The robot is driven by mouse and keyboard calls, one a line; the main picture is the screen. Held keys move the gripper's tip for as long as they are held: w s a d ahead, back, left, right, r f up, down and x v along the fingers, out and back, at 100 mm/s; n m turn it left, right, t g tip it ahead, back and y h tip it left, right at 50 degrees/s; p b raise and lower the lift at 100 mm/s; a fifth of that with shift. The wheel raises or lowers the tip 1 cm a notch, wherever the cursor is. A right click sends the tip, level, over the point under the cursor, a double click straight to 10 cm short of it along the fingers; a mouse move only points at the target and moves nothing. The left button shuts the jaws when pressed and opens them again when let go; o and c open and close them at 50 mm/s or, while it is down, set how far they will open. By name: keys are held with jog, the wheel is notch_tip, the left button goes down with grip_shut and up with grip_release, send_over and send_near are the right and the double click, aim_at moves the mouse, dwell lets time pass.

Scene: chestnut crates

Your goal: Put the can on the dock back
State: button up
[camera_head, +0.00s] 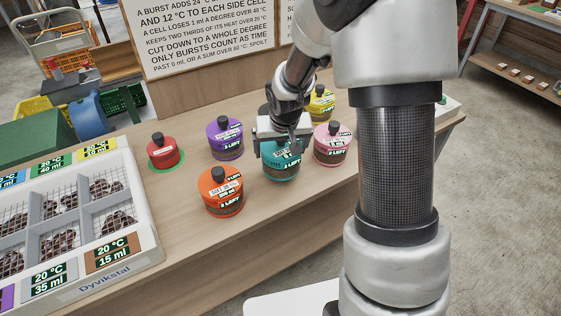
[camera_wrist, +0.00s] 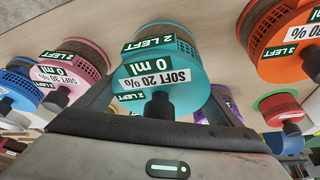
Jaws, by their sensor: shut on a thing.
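My gripper (camera_head: 281,142) is shut on the teal can (camera_head: 281,168), around its upper part, among the other cans on the wooden counter. In the wrist view the teal can (camera_wrist: 190,50) shows labels reading "2 LEFT", "SOFT 20 %" and "0 ml". I cannot tell whether its base touches the counter. A red can (camera_head: 162,154) stands upright on a round green patch (camera_head: 178,165) to the left. The red can (camera_wrist: 280,106) and its green patch also show at the right of the wrist view. No can in view is labelled as the dock.
An orange can (camera_head: 221,196), a purple can (camera_head: 225,140), a pink can (camera_head: 332,146) and a yellow can (camera_head: 320,104) stand around the teal one. A white compartment crate (camera_head: 150,238) of chestnuts fills the left. A sign board (camera_head: 205,60) rises behind. Bare counter lies in front.

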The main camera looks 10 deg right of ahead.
jog(key=shift+f+b, duration=0.3)
jog(key=shift+f, duration=1.5)
jog(key=shift+f, duration=0.2)
jog(key=o, duration=1.5)
